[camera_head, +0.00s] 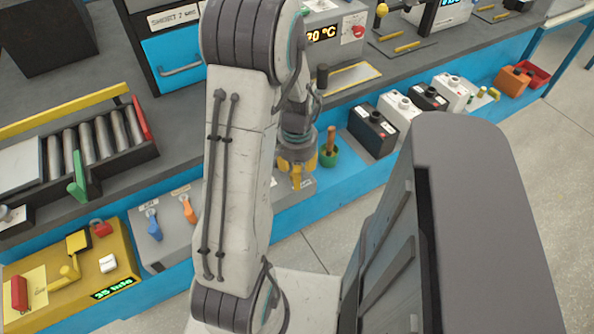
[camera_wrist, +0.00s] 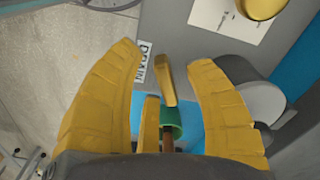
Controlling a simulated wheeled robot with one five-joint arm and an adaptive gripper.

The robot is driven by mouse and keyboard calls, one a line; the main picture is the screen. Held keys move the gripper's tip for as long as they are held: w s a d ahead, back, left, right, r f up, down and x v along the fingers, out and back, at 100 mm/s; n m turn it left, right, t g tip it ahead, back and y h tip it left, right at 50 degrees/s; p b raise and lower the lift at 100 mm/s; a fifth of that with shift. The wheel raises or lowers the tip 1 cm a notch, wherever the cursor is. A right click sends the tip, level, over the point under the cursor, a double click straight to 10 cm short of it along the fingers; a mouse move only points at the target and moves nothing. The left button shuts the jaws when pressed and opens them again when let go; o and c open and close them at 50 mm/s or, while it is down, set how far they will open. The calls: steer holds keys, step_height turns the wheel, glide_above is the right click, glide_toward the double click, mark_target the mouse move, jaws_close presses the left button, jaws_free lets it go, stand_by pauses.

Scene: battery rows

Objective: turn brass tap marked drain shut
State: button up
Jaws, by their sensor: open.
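My gripper (camera_wrist: 166,95) is open, its two broad yellow fingers apart. Between them in the wrist view is a narrow brass-yellow lever (camera_wrist: 168,80), standing nearly upright in the picture beside a white label reading DRAIN (camera_wrist: 145,62). I see no finger closed on the lever. A second narrow yellow piece (camera_wrist: 150,123) lies just below it; I cannot tell whether it belongs to the tap or my gripper. In the head view my gripper (camera_head: 297,178) points down over the grey panel (camera_head: 180,245), and the tap cannot be made out behind it.
A green cup (camera_head: 329,156) with a brown-handled tool stands close to the right of my gripper. Blue (camera_head: 154,225) and orange (camera_head: 188,209) levers stand on the panel's left part. Black and white batteries (camera_head: 372,131) line the bench at right. A grey cylinder (camera_wrist: 262,101) is beside the right finger.

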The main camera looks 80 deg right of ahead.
step_height(320, 180, up, 12)
stand_by(0.8)
steer(key=shift+r, duration=0.1)
steer(key=shift+c, duration=0.4)
